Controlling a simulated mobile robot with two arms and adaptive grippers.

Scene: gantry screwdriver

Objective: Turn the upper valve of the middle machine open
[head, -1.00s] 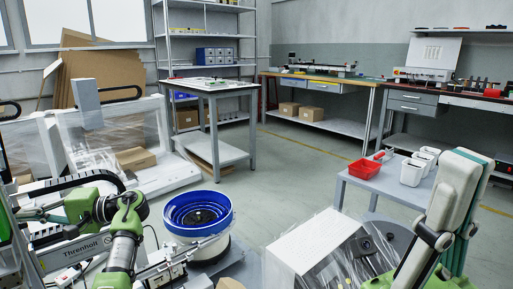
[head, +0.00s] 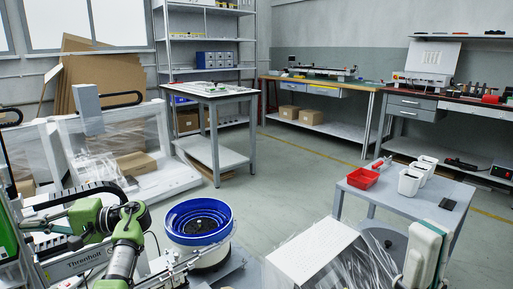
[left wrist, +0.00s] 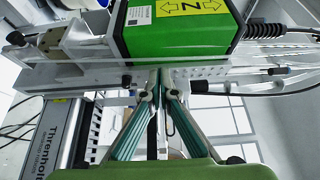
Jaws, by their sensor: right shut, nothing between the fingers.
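My left arm comes in at the lower left of the head view. In the left wrist view my left gripper (left wrist: 160,82) has its teal fingers brought together at the tips, with no object clear between them. The tips are close to a metal rail (left wrist: 205,73) under a green machine housing (left wrist: 178,28) with a yellow arrow label. A metal fitting with a pale block (left wrist: 72,42) is left of the tips. I cannot make out the upper valve for certain. My right gripper (head: 428,234) is partly in view at the lower right of the head view, shut and empty.
A blue-rimmed bowl feeder (head: 198,222) stands right of my left arm. A grey table (head: 385,203) with a red bin (head: 363,178) and white bins is at the right. A plastic-wrapped white box (head: 312,250) is at front. The middle floor is clear.

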